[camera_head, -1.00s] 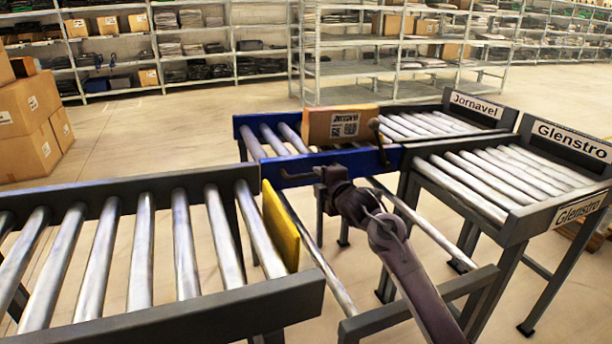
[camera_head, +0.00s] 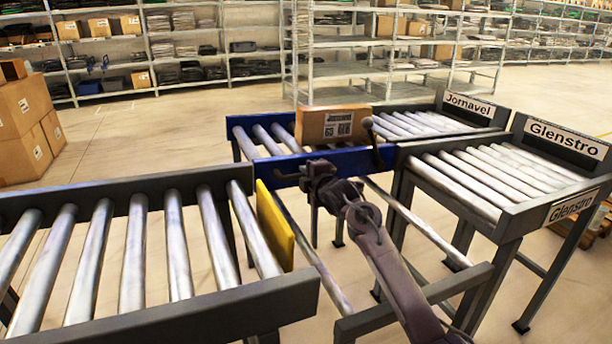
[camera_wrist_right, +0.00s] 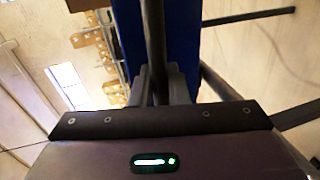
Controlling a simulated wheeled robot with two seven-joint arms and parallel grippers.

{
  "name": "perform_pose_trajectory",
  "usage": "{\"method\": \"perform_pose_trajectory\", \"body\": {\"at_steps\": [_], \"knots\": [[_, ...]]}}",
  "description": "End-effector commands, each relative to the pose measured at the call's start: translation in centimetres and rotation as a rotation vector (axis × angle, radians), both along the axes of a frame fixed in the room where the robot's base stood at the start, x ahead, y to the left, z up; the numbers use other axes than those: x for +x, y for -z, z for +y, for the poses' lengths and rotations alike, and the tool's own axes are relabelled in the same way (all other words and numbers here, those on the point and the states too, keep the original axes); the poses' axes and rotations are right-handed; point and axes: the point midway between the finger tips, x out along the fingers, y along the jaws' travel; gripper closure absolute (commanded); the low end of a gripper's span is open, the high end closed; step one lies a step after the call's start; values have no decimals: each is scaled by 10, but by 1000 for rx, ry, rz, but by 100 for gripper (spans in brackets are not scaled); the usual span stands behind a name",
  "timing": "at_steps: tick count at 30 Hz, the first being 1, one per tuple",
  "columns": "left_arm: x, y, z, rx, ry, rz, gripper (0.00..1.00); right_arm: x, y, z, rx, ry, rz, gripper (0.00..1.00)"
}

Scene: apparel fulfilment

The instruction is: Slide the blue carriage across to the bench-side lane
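The blue carriage (camera_head: 240,135) has rollers and sits on rails (camera_head: 415,222), lined up with the far lane signed Jornavel (camera_head: 468,105). A brown labelled box (camera_head: 312,125) lies on its rollers. A dark upright lever with a round knob (camera_head: 368,123) stands at its near right side. My right gripper (camera_head: 312,176) is at the carriage's near blue side. In the right wrist view its fingers (camera_wrist_right: 157,88) close around a dark bar (camera_wrist_right: 153,35) running along the blue side (camera_wrist_right: 184,40). My left gripper is out of view.
The nearer lane, signed Glenstro (camera_head: 566,138), is empty, to the right of the rails. A roller conveyor (camera_head: 130,255) ends at a yellow plate (camera_head: 275,226) left of the rails. Boxes (camera_head: 22,120) are stacked at the left. The near rail stretch is clear.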

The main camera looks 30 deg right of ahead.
Motion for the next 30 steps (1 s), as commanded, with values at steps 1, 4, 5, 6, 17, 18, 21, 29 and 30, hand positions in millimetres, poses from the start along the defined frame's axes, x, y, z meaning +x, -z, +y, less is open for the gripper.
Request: {"method": "perform_pose_trajectory", "body": {"at_steps": [1,4,5,6,17,18,21,29,30], "knots": [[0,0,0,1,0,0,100,0,1,0,0,0,1,100],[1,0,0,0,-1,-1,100,0,1,0,0,0,1,100],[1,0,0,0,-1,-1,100,0,1,0,0,0,1,100],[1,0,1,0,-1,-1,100,0,1,0,0,0,1,100],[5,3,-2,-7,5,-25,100,25,1,0,2,-3,1,100],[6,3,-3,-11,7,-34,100,29,2,-1,2,-3,1,100],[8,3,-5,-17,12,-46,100,37,2,-1,2,-2,2,100],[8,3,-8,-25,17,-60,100,46,1,-3,0,0,1,100],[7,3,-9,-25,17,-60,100,46,0,-3,0,0,1,100]]}}
